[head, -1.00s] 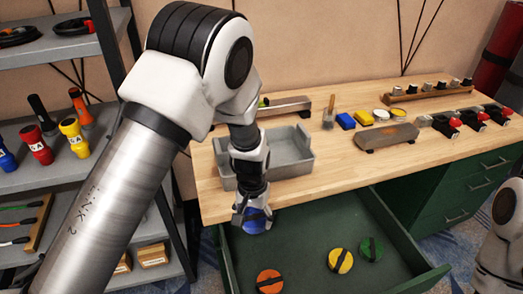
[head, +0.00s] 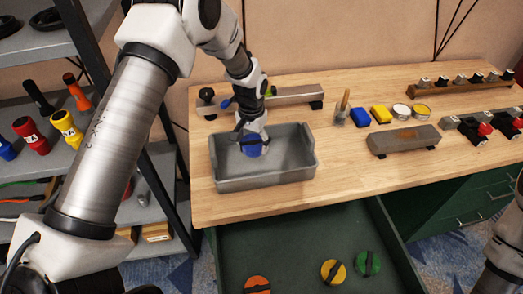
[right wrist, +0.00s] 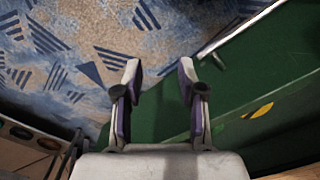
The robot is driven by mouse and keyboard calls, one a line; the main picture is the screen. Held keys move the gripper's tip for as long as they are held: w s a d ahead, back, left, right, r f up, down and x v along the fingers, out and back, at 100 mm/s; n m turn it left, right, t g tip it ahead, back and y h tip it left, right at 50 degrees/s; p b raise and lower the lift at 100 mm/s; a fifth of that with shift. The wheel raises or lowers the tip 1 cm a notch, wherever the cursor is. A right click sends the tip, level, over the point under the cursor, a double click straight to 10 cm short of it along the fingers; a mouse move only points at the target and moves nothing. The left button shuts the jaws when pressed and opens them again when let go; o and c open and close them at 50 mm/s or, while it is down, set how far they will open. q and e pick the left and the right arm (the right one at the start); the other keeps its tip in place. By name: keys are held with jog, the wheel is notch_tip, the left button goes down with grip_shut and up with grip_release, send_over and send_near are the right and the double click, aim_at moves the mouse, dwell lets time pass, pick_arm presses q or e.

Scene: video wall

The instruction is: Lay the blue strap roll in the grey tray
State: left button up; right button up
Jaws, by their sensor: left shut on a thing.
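The blue strap roll (head: 252,149) is held in my left gripper (head: 250,138), which is shut on it. In the head view both are over the grey tray (head: 264,184), within its outline near the left half. I cannot tell whether the roll touches the tray floor. The grey tray stands on the wooden bench near its front left edge. My right gripper (right wrist: 160,84) is open and empty in the right wrist view, above the carpet and beside the green cabinet.
The open green drawer below holds orange (head: 257,285), yellow (head: 333,272) and green (head: 368,263) rolls. A grey block (head: 404,140), blue and yellow pieces and round tins lie right of the tray. A rack (head: 290,97) stands behind it. Shelves (head: 60,120) are at left.

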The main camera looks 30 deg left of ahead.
aim_at(252, 164)
pick_arm(q)
jog(key=shift+s+a+f, duration=0.2)
jog(key=shift+s+f, duration=0.7)
jog(key=shift+f, duration=0.15)
jog(key=f, duration=0.3)
jog(key=w+f+p, duration=0.1)
jog(key=shift+d+f, duration=0.15)
jog(key=shift+d, duration=0.1)
jog(key=shift+s+a, duration=0.1)
jog(key=shift+s, duration=0.1)
jog(key=o, duration=1.3)
jog(key=shift+w, duration=0.1)
jog(key=shift+f, duration=0.1)
pick_arm(e)
jog(key=shift+s+r, duration=0.25)
jog(key=shift+r, duration=0.45)
jog(key=shift+s, duration=0.1)
